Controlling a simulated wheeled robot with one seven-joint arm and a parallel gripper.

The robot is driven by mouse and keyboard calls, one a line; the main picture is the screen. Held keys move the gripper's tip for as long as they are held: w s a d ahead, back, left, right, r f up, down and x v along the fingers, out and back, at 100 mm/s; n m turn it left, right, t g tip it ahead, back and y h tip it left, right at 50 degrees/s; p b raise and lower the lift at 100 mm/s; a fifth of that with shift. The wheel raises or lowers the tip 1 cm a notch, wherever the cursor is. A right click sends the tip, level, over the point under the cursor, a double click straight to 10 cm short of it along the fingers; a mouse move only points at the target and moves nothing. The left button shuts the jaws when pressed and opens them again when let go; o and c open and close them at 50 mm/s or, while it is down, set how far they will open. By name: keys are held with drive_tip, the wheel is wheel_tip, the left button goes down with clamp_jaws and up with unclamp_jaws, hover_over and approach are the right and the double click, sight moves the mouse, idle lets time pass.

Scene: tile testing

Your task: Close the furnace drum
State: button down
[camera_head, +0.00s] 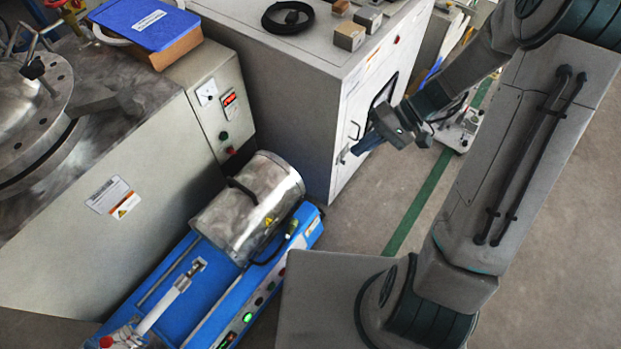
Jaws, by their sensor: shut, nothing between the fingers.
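The furnace drum (250,205) is a silvery metal cylinder lying on its side on a blue machine base (215,285), low in the middle of the head view. It has a dark handle on its upper left and a small yellow warning label. Whether its lid is open or shut cannot be made out from this angle. My gripper (366,143) is up and to the right of the drum, apart from it, in front of the grey cabinet's door. Its blue fingers are together and hold nothing.
A grey cabinet (300,105) with small blocks and a coiled black cable (288,17) on top stands behind the drum. A large grey unit (130,200) with a control panel stands at left. Open floor (545,250) with a green line lies at right.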

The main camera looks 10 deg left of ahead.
drive_tip(key=w+a+f+m+t+y+b, duration=0.15)
drive_tip(key=w+f+t+y+b, duration=0.35)
drive_tip(key=f, duration=1)
drive_tip(key=w+f+m+t+y+b, duration=0.35)
drive_tip(key=f+b, duration=0.45)
drive_tip(key=f, duration=0.7)
drive_tip(key=a+b, duration=0.3)
drive_tip(key=a, duration=0.8)
drive_tip(key=shift+s+a+f, duration=0.15)
drive_tip(key=shift+a, duration=0.05)
drive_tip(key=shift+s+h, duration=0.1)
drive_tip(key=shift+h, duration=0.15)
